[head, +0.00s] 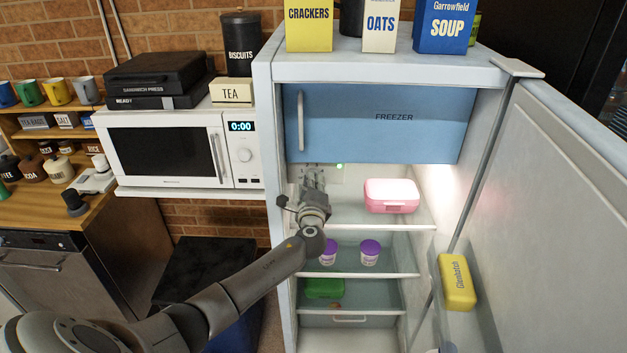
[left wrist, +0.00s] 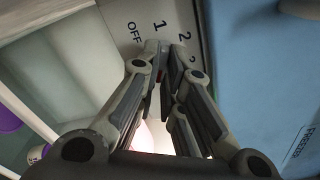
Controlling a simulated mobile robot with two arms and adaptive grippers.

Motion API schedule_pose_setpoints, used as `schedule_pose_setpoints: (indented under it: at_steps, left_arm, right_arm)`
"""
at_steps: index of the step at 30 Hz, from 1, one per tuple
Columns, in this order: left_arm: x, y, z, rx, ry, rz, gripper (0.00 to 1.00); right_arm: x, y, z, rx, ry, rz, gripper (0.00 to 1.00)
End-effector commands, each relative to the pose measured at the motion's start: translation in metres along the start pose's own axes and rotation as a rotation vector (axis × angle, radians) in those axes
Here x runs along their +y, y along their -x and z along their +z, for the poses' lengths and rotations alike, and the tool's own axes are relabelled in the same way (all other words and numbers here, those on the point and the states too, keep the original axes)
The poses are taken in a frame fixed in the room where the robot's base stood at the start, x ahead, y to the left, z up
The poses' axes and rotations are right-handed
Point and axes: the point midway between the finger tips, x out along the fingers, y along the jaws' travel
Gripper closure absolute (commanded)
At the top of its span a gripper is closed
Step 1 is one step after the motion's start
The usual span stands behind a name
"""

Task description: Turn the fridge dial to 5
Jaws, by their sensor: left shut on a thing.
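The fridge (head: 262,120) stands open. The dial's panel (head: 332,175) is on the inner left, under the blue freezer door (head: 378,120), with a small green light. My left gripper (head: 313,178) reaches in at this panel and is shut on the dial, whose knob is mostly hidden by the fingers. In the left wrist view the fingertips (left wrist: 163,55) meet at the panel (left wrist: 135,12). The printed marks OFF, 1 and 2 show around them; the other marks are covered. I cannot tell the dial's setting. My right gripper is not in view.
The shelf below holds a pink lunchbox (head: 391,196); purple-lidded tubs (head: 370,252) and a green box (head: 324,288) sit lower. The open fridge door (head: 560,190) stands on the right, with a yellow box (head: 457,282) in its rack. A microwave (head: 180,150) is at left.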

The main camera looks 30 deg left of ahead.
Motion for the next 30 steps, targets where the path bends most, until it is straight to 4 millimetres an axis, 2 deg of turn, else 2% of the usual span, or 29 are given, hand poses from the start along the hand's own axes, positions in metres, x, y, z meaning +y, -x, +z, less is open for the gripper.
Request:
schedule_pose_setpoints:
  at_steps: [1,9,25,26,30]
  left_arm:
    - [-0.0047,-0.0028,0.0059,-0.010,-0.025,-0.005,1.00]
    - [-0.0047,-0.0031,0.0062,-0.012,-0.112,-0.007,1.00]
    - [-0.0056,-0.0036,0.0069,-0.013,-0.133,-0.009,1.00]
    - [-0.0057,-0.0036,0.0069,-0.013,-0.133,-0.009,0.88]
    - [-0.0048,-0.0034,0.0065,-0.013,-0.132,-0.007,0.70]
  right_arm:
    - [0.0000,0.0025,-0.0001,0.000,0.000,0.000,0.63]
    - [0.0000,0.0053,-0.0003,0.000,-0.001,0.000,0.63]
    - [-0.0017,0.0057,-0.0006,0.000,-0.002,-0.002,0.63]
    - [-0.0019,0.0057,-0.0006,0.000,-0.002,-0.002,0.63]
    - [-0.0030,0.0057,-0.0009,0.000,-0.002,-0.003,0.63]
